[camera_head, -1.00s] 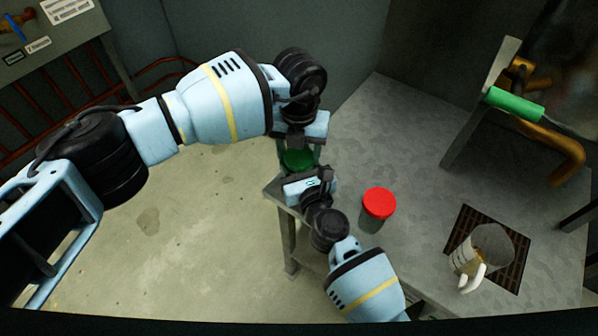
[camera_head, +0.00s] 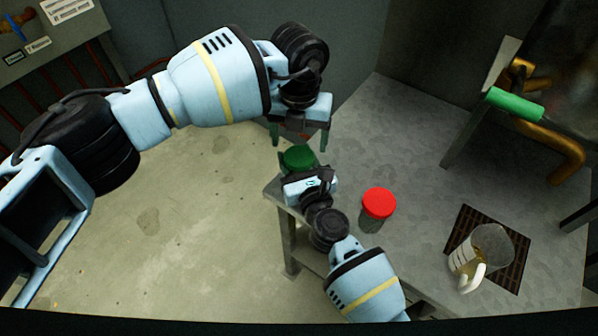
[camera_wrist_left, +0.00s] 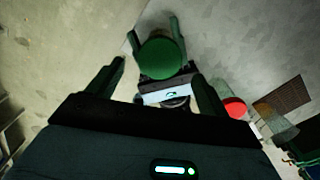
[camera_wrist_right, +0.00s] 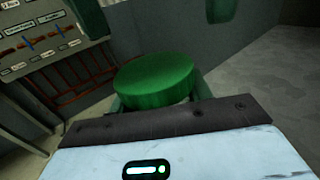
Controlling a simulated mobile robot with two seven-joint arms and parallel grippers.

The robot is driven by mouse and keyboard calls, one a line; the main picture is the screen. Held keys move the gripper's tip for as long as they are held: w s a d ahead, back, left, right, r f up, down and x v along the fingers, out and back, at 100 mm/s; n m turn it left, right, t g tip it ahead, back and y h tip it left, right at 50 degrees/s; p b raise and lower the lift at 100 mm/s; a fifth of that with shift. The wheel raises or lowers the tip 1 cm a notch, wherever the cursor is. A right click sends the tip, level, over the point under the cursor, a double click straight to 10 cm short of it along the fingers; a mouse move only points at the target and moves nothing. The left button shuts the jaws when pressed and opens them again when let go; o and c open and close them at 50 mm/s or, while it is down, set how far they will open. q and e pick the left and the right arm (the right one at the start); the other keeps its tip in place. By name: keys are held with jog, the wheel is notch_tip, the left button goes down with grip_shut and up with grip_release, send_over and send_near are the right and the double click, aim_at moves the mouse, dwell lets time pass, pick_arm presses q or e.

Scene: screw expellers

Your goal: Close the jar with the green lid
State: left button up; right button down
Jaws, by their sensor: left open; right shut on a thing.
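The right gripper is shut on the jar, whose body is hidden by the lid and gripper. My left gripper (camera_head: 299,138) is open and empty above the lid, fingers pointing down. In the left wrist view the lid (camera_wrist_left: 161,58) shows from above, beyond and between the left fingers, apart from them.
A red-lidded jar (camera_head: 378,205) stands on the table (camera_head: 400,140) to the right. A clear jug with a white handle (camera_head: 483,250) stands on a dark grate (camera_head: 517,270). A machine with a green handle (camera_head: 515,104) is at the back right. The table's middle is clear.

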aim_at(299, 156)
pick_arm(q)
jog(key=shift+r, duration=0.2)
jog(key=shift+c, duration=0.5)
jog(key=shift+r+n, duration=1.7)
jog(key=shift+n, duration=0.3)
jog(key=shift+f, duration=4.05)
jog(key=c, duration=1)
jog(key=m, duration=0.6)
jog(key=shift+m, duration=0.3)
